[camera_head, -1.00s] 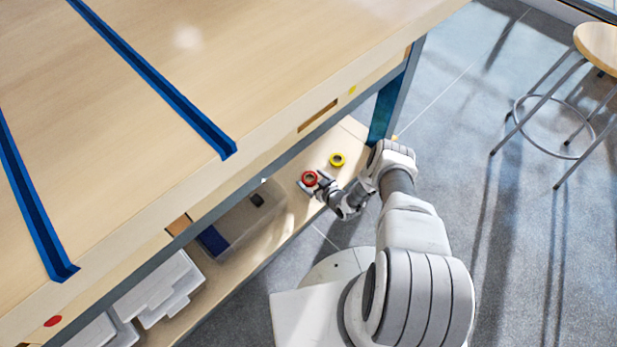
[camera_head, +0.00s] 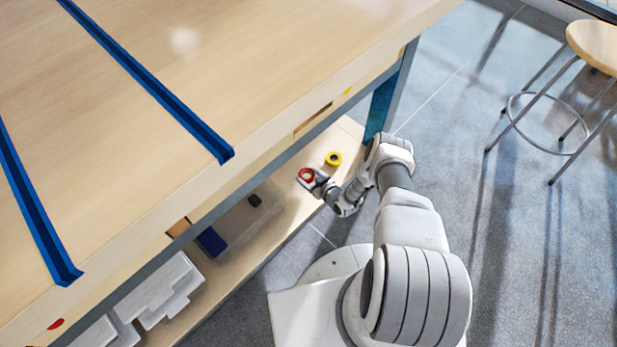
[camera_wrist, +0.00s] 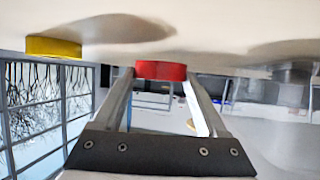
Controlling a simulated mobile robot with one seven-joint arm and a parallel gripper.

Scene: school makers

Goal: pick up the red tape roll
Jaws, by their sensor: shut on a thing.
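The red tape roll (camera_head: 306,175) is at my gripper (camera_head: 312,180), over the lower wooden shelf under the workbench. In the wrist view the red roll (camera_wrist: 161,70) sits between the two fingertips of my gripper (camera_wrist: 160,76), which is shut on it. The wrist view appears upside down, with the pale shelf surface at the top. I cannot tell whether the roll is clear of the shelf or still touching it.
A yellow tape roll (camera_head: 333,159) lies on the shelf (camera_head: 285,222) close by; it also shows in the wrist view (camera_wrist: 54,47). A clear bin (camera_head: 235,225) and white containers (camera_head: 165,290) stand further left. The workbench top (camera_head: 230,70) overhangs the shelf. A stool (camera_head: 595,45) stands at right.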

